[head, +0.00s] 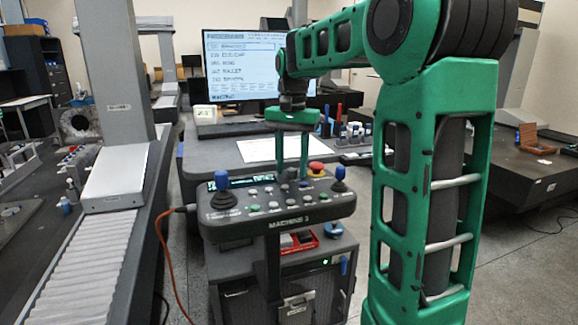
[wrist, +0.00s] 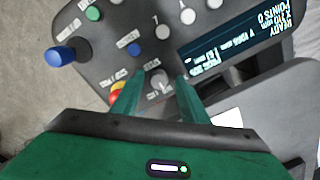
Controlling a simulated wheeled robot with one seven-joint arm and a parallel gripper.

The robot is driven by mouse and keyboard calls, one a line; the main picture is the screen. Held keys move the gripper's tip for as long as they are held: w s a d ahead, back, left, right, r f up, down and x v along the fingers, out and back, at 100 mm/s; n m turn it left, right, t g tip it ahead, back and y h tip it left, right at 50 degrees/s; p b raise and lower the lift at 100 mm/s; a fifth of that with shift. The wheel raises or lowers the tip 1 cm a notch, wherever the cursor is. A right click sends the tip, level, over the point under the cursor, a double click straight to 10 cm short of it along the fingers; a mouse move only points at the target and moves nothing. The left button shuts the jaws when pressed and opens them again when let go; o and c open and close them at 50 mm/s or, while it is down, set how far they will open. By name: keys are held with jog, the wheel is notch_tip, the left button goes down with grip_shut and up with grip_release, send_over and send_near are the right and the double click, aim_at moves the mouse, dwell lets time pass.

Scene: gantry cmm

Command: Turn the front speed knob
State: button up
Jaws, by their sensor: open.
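The speed knob (wrist: 159,82) is a small round grey knob on the dark control console (head: 270,228) marked MACHINE 3. In the wrist view, where the panel lettering is upside down, it lies between the two green fingers of my gripper (wrist: 160,78). The fingers are open, one on each side, with gaps showing between them and the knob. In the head view my gripper (head: 291,178) points down over the back part of the console, its fingers apart. The fingers partly hide the knob there, and I cannot tell how high the tips are above the panel.
A red emergency button (head: 316,168) sits close beside my gripper, partly behind a finger in the wrist view. Blue-topped joysticks (head: 222,180) stand at the console's ends, with several buttons between. A lit display (wrist: 235,45) is also near. A desk with a monitor (head: 245,65) is behind.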

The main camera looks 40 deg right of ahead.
jog(key=shift+c, duration=0.2)
grip_shut()
jog(key=shift+n, duration=0.4)
jog(key=n, duration=0.4)
jog(key=shift+n, duration=2.5)
jog(key=shift+w+r, duration=0.1)
